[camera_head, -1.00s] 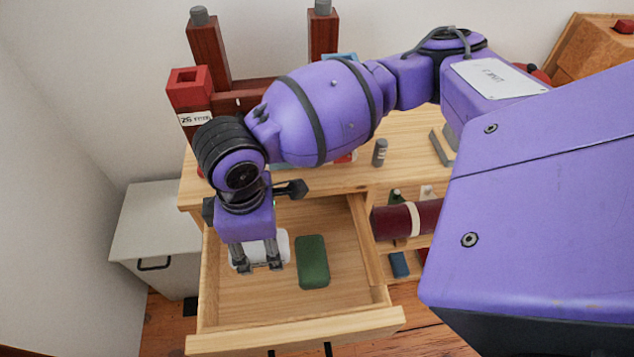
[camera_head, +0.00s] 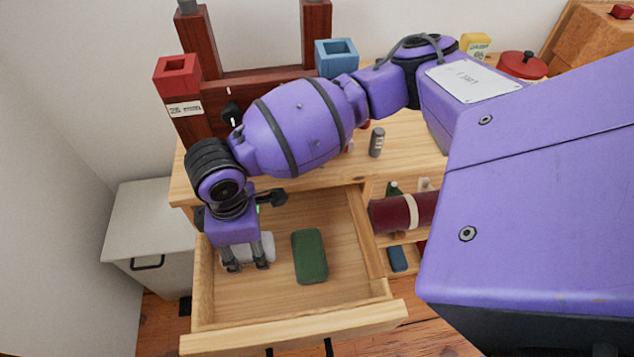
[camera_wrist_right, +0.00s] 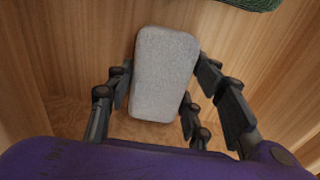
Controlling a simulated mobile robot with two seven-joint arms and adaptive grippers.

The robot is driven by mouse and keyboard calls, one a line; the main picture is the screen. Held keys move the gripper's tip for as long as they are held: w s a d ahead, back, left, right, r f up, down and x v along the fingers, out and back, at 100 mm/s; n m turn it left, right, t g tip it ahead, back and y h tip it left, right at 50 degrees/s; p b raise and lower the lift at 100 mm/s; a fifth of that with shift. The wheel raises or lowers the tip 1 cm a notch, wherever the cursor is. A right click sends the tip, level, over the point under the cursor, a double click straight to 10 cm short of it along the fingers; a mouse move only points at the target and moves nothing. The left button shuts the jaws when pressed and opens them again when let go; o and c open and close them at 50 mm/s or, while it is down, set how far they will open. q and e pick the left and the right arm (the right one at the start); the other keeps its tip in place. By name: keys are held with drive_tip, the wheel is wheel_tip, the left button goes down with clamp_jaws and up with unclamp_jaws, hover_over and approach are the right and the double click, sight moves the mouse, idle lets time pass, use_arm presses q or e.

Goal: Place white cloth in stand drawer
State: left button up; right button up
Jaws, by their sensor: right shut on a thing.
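The white cloth (camera_wrist_right: 163,72) is a pale, rounded block in the right wrist view, between the fingers of my right gripper (camera_wrist_right: 158,85). In the head view the white cloth (camera_head: 262,247) shows partly behind the fingers, low inside the left part of the open drawer (camera_head: 290,331). My right gripper (camera_head: 246,266) points down into the drawer and is shut on the cloth. I cannot tell whether the cloth touches the drawer floor. The stand (camera_head: 330,178) is light wood. My left gripper is not in view.
A green folded cloth (camera_head: 310,257) lies in the drawer, right of my gripper. Right of the drawer are shelves with a dark red roll (camera_head: 390,214) and a blue item (camera_head: 397,259). A grey cabinet (camera_head: 150,225) stands left. A grey cylinder (camera_head: 376,142) stands on top.

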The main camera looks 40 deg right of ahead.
drive_tip(key=shift+f, duration=0.15)
drive_tip(key=o, duration=1)
drive_tip(key=shift+f, duration=0.1)
drive_tip(key=shift+r, duration=0.3)
wheel_tip(320, 180, up, 12)
drive_tip(key=p, duration=0.2)
drive_tip(key=shift+p, duration=0.3)
